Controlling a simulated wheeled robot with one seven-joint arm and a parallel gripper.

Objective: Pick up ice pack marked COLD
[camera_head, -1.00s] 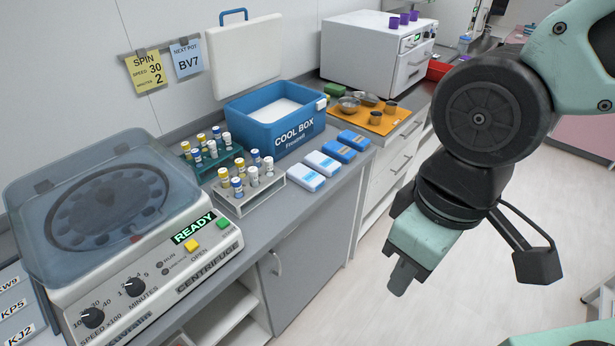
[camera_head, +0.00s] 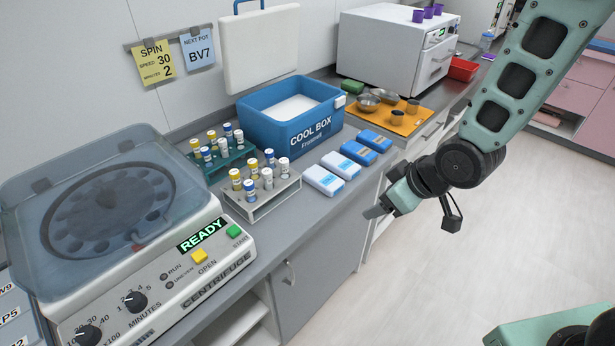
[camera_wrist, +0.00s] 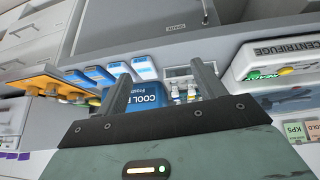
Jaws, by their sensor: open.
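Several flat ice packs lie in a row on the grey counter in front of the blue cool box (camera_head: 268,128). The two nearer ones, a near pack (camera_head: 324,181) and a second pack (camera_head: 341,165), have white tops. The two farther ones, a third pack (camera_head: 359,152) and a far pack (camera_head: 374,140), have blue tops. Their markings are too small to read. In the wrist view the packs (camera_wrist: 100,73) show beyond the left finger. My gripper (camera_head: 374,212) is open and empty, in front of the counter edge, to the right of the packs and apart from them.
Two tube racks, one green (camera_head: 226,164) and one grey (camera_head: 262,203), stand left of the packs. A centrifuge (camera_head: 130,250) fills the near left. An orange mat (camera_head: 392,122) with metal bowls lies beyond the packs. Open floor is at the right.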

